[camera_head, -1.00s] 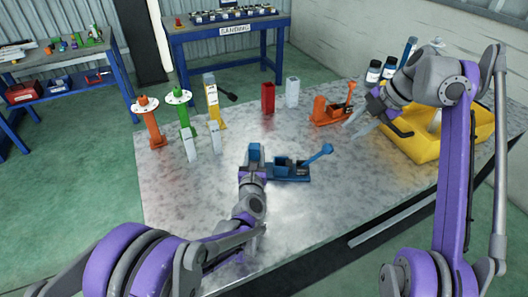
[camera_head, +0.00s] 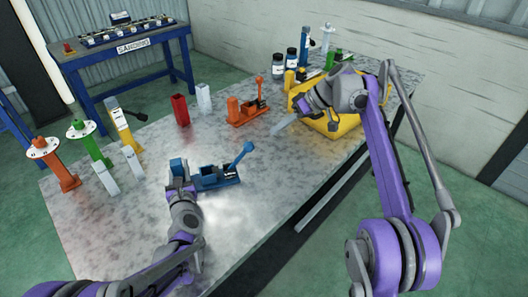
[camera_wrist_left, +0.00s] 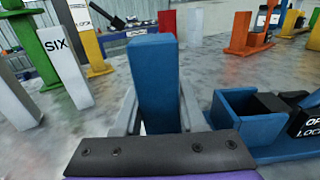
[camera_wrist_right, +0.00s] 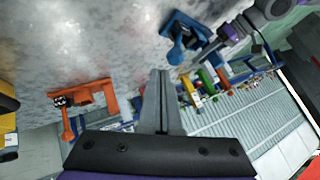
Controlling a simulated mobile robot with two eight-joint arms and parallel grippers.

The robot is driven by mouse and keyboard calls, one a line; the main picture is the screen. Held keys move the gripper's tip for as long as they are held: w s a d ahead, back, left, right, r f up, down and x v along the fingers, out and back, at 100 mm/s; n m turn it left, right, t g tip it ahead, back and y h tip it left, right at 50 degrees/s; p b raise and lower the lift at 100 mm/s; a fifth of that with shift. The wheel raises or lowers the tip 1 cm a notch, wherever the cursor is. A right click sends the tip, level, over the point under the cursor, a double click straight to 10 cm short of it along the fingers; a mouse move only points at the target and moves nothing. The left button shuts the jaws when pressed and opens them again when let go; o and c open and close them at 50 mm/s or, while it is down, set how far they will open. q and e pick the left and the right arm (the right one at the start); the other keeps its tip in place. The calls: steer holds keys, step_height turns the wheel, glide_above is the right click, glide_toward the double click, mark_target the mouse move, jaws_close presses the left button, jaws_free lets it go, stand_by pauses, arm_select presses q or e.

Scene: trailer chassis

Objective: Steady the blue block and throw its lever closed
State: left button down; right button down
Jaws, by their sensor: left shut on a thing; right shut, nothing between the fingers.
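The blue block (camera_head: 222,179) lies on the metal table with its blue lever (camera_head: 240,155) raised and slanting up to the right. Its upright blue post (camera_head: 178,167) stands at the left end. My left gripper (camera_head: 180,186) is shut on this post; in the left wrist view its fingers lie on both sides of the post (camera_wrist_left: 155,80). Part of the base (camera_wrist_left: 255,128) shows there, with a lettered label cut off at the edge. My right gripper (camera_head: 284,124) is shut and empty, above the table between the orange block and the yellow bin, apart from the lever.
An orange lever block (camera_head: 247,112) stands behind the blue one. A yellow bin (camera_head: 322,122) sits at the right under my right arm. Red (camera_head: 180,109) and white (camera_head: 204,98) posts and several coloured stands line the back left. The table is clear in front of the blue block.

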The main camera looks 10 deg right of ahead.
steer(key=s+d+f+m+t+y, duration=0.1)
steer(key=s+d+f+m+y, duration=0.1)
steer(key=m, duration=1.5)
steer(key=s+d+f+m+t+y, duration=0.2)
steer(key=s+d+m, duration=0.3)
steer(key=m, duration=1.2)
steer(key=shift+s+f+m+y, duration=0.3)
steer(key=shift+s+f+y, duration=0.25)
steer(key=shift+f, duration=0.2)
glide_toward(240, 157)
steer(key=shift+w+a+f, duration=0.15)
steer(key=shift+w+a, duration=0.75)
steer(key=shift+w, duration=0.1)
